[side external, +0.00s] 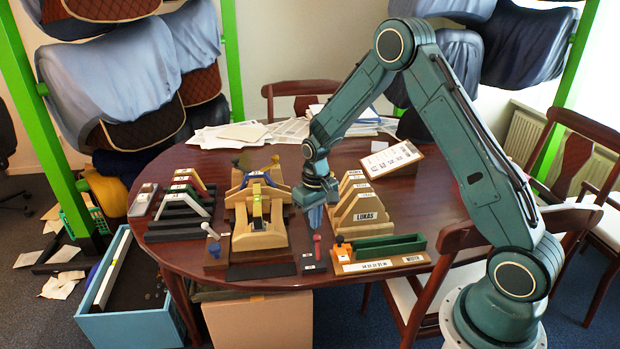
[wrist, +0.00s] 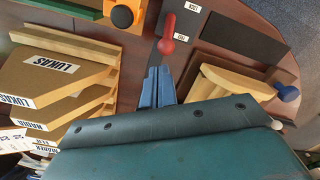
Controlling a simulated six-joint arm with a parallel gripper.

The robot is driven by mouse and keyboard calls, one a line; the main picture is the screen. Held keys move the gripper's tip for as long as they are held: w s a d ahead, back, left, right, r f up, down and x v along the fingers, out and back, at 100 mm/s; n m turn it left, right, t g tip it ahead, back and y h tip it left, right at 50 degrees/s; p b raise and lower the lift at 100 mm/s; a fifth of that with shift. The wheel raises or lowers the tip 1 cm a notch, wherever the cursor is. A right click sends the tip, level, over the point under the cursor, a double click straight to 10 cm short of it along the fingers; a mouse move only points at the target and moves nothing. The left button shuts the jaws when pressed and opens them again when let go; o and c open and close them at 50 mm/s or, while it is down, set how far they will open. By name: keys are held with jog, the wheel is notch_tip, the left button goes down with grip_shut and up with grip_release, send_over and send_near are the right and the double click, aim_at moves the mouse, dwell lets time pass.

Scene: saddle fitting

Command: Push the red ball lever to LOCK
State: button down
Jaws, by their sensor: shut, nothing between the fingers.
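The red ball lever (side external: 317,239) stands on a small dark plate (side external: 313,264) near the front edge of the table. In the wrist view the lever (wrist: 167,43) shows as a red ball and a red stem, with two small white labels beside it, too small to read surely. My gripper (side external: 315,222) points down just behind and above the lever, its blue fingers shut and empty.
To the right are wooden stands labelled LUKAS (side external: 362,215) and a wooden base with a green channel (side external: 390,245). To the left are a wooden saddle form (side external: 260,236), a blue-knobbed lever (side external: 214,250) and a dark mat (side external: 262,271). An orange block with a black knob (wrist: 122,16) is close by.

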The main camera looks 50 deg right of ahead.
aim_at(317, 236)
jog(key=shift+f, duration=1.6)
dwell(0.9)
jog(key=shift+s+a, duration=1.5)
dwell(0.9)
jog(key=shift+w+d, duration=0.45)
dwell(0.3)
jog(key=shift+r, duration=0.15)
jog(key=shift+r, duration=3.4)
